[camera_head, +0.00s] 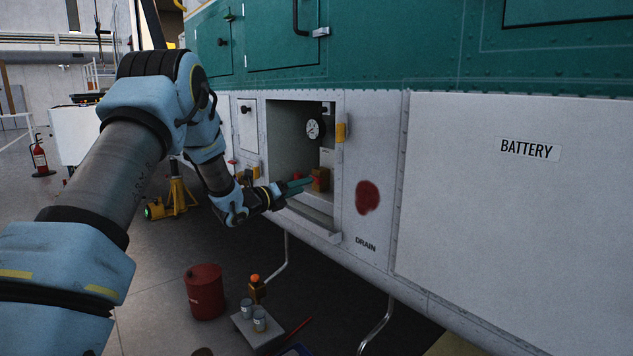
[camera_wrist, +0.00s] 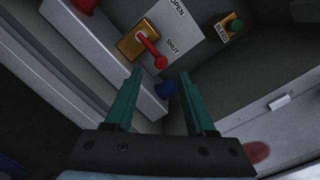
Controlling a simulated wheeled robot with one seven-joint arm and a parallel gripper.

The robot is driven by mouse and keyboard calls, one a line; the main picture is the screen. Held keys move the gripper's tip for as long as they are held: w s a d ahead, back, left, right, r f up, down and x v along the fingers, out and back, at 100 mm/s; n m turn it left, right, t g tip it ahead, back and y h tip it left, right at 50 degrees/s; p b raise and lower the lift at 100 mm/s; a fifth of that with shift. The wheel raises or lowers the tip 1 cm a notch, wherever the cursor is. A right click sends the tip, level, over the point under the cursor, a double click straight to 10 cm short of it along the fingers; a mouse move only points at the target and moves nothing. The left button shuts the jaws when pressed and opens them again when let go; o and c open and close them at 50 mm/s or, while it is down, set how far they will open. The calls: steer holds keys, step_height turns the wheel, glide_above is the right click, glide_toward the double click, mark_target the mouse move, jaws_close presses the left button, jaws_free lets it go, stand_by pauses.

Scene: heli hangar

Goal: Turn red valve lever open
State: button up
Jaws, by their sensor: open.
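The red valve lever (camera_wrist: 151,50) sits on a brass-coloured valve body (camera_wrist: 129,45) inside the open compartment, in the upper middle of the wrist view. Its round red end lies beside the word SHUT on a white label (camera_wrist: 180,22); OPEN is printed at the label's other end. My gripper (camera_wrist: 160,75) is open and empty. Its two teal fingers point toward the lever, and the lever's end appears just beyond the gap between the fingertips, apart from them. In the head view my gripper (camera_head: 297,184) reaches into the compartment (camera_head: 287,125), and the lever cannot be made out clearly.
A blue knob (camera_wrist: 165,89) is close to the left finger. A green button marked BLEED (camera_wrist: 235,26) is at upper right, and a red part (camera_wrist: 86,5) at upper left. The compartment holds a gauge (camera_head: 315,129). A red drum (camera_head: 205,291) stands on the floor below.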

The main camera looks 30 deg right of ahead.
mark_target(317, 181)
steer(key=p+x, duration=0.1)
steer(key=x, duration=0.6)
steer(key=shift+s+d, duration=0.1)
steer(key=shift+c, duration=0.3)
steer(key=shift+p, duration=0.3)
jaws_close()
